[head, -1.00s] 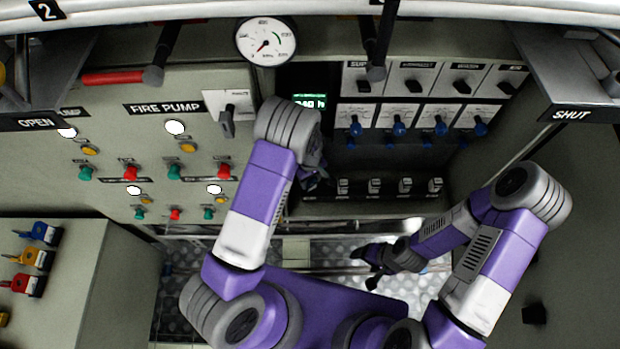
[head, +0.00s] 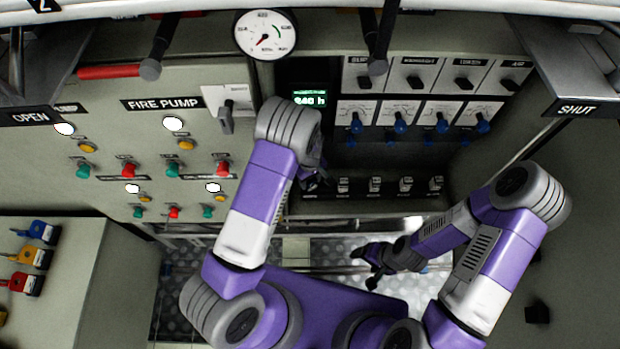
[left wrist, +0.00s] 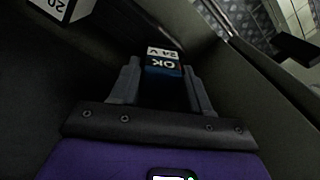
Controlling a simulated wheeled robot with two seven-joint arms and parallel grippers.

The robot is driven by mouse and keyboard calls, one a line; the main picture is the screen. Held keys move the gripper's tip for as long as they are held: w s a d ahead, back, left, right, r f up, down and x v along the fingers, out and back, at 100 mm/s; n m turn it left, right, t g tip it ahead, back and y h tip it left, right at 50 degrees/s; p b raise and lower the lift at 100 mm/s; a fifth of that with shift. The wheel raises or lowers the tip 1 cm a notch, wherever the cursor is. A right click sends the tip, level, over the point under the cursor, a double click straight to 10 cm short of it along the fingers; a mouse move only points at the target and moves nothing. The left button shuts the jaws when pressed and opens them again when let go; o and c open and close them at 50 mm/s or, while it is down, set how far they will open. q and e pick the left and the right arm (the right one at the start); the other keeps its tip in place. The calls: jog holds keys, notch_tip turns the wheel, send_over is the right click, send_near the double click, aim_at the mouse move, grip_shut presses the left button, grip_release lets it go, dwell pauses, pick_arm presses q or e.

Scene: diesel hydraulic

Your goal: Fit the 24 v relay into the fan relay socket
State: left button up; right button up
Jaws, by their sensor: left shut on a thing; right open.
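The 24 V relay (left wrist: 164,66) is a small dark block with a white "24 V" strip and a blue "OK" face, seen in the left wrist view. My left gripper (left wrist: 162,85) is shut on it, with one finger on each side. In the head view my left gripper (head: 318,184) is low at the panel's recess, left of a row of switch-like blocks (head: 374,185), and largely hidden by my arm. I cannot make out the fan relay socket or whether the relay touches it. My right gripper (head: 366,267) is open and empty above the floor.
A white block marked "20" (left wrist: 66,8) stands at the upper left in the left wrist view. The fire pump panel (head: 120,150) is left. A grey cabinet with coloured padlock-like pieces (head: 36,257) stands far left.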

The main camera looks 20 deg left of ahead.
pick_arm(q)
jog(key=shift+f+b, duration=0.35)
jog(key=shift+f, duration=0.2)
jog(key=o, duration=1.1)
jog(key=shift+o, duration=0.2)
notch_tip(320, 180, up, 8)
jog(key=p, duration=0.2)
jog(key=shift+f+p, duration=0.15)
jog(key=shift+p, duration=0.15)
